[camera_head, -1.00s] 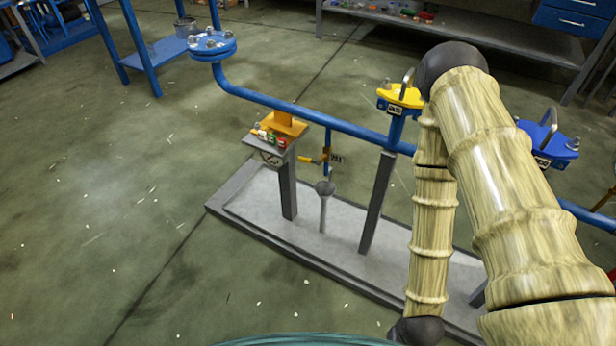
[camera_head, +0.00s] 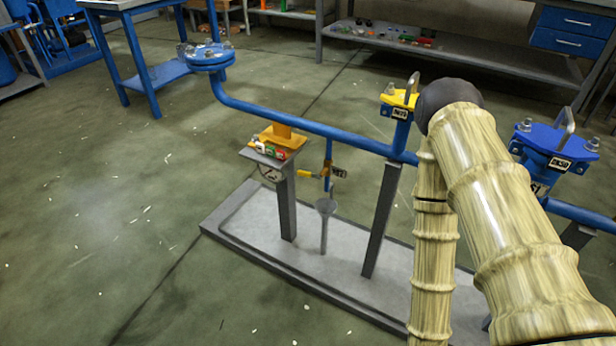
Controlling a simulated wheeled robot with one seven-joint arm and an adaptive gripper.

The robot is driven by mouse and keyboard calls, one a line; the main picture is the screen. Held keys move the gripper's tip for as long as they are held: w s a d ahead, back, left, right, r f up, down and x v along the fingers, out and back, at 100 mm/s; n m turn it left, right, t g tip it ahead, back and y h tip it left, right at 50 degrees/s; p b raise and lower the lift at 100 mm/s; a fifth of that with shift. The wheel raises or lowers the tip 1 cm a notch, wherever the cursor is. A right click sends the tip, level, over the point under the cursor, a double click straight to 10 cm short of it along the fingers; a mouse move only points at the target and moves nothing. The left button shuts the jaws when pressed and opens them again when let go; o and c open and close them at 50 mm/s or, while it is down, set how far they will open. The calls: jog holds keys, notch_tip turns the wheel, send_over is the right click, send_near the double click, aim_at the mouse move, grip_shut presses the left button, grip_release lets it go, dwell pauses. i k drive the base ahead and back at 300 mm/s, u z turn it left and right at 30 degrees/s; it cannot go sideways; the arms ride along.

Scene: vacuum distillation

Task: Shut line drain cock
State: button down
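The line drain cock is a small valve with a yellow lever (camera_head: 308,174) on a thin vertical blue pipe (camera_head: 328,152), which hangs from the main blue line (camera_head: 285,121). The lever points left, roughly level and crosswise to the thin pipe. A dark tag (camera_head: 340,173) hangs beside it, too small to read. A grey funnel (camera_head: 326,208) stands under the pipe's end. My arm covers the right side of the view, well right of the cock. My gripper is outside the picture, so its state is hidden.
A grey post with an orange-topped plate and small coloured items (camera_head: 268,152) stands left of the cock. A grey post (camera_head: 381,220) stands right. A yellow valve (camera_head: 400,99) and a blue valve (camera_head: 555,145) sit farther right. A grey plinth (camera_head: 300,250) lies below. The floor at left is clear.

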aim_at(300, 172)
jog(key=z, duration=0.05)
jog(key=k, duration=1.1)
jog(key=u, duration=0.95)
jog(key=i, duration=1.25)
jog(key=z, duration=0.75)
